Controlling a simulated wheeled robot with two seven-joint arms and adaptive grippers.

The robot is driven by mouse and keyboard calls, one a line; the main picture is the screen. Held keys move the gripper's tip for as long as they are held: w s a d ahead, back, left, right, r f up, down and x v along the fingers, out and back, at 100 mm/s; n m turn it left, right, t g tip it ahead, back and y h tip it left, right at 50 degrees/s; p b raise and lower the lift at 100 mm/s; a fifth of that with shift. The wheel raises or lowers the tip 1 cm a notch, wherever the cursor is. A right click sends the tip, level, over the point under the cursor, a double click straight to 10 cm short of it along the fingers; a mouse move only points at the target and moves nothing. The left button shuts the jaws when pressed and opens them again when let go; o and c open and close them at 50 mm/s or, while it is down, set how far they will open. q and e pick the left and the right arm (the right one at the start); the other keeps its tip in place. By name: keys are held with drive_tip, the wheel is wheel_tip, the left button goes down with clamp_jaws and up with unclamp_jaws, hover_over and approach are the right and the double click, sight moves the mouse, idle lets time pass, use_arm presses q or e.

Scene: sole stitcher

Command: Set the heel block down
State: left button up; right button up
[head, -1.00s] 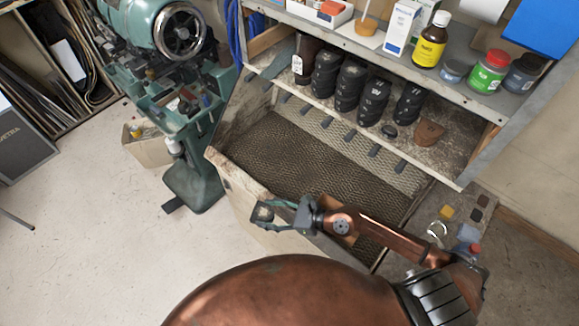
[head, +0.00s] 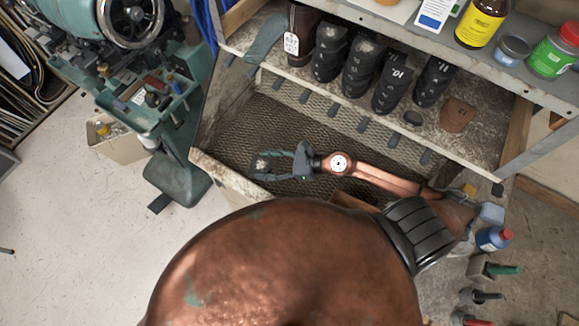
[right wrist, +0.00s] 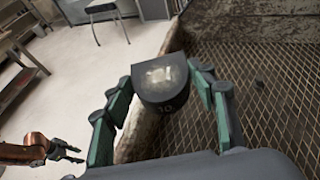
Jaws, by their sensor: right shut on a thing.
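My right gripper (head: 278,162) is shut on a dark heel block (head: 262,164). In the right wrist view, the heel block (right wrist: 160,82) is D-shaped, with a worn pale patch on its top face, and sits between the two green-sided fingers (right wrist: 162,92). It is held by the front-left wall of the mesh-floored bin (head: 225,177), apparently above it; the exact height is hard to tell. My left gripper (right wrist: 66,150) shows at the left of the right wrist view, with its fingers apart and nothing between them. It is not in the head view.
Stacks of dark heel blocks (head: 362,68), a small dark piece (head: 412,118) and a brown heel piece (head: 457,115) stand on the shelf above the bin. Bottles and jars (head: 512,47) fill the upper shelf. A green machine (head: 150,95) stands at left.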

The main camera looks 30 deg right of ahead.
drive_tip(key=w+d+f, duration=0.1)
drive_tip(key=d+f, duration=0.1)
drive_tip(key=d, duration=0.3)
hover_over(288, 168)
drive_tip(key=f, duration=0.3)
drive_tip(key=a+f, duration=0.1)
drive_tip(key=f, duration=0.1)
drive_tip(key=shift+d+f, duration=0.15)
drive_tip(key=shift+d, duration=0.05)
drive_tip(key=f, duration=0.3)
drive_tip(key=shift+w+d+f, duration=0.15)
drive_tip(key=shift+w+d, duration=0.05)
drive_tip(key=shift+d, duration=0.05)
drive_tip(key=shift+s+f, duration=0.15)
drive_tip(key=shift+f, duration=0.25)
drive_tip(key=o, duration=1.3)
use_arm(q)
drive_tip(key=shift+w+f, duration=0.2)
use_arm(e)
drive_tip(key=shift+r, duration=0.1)
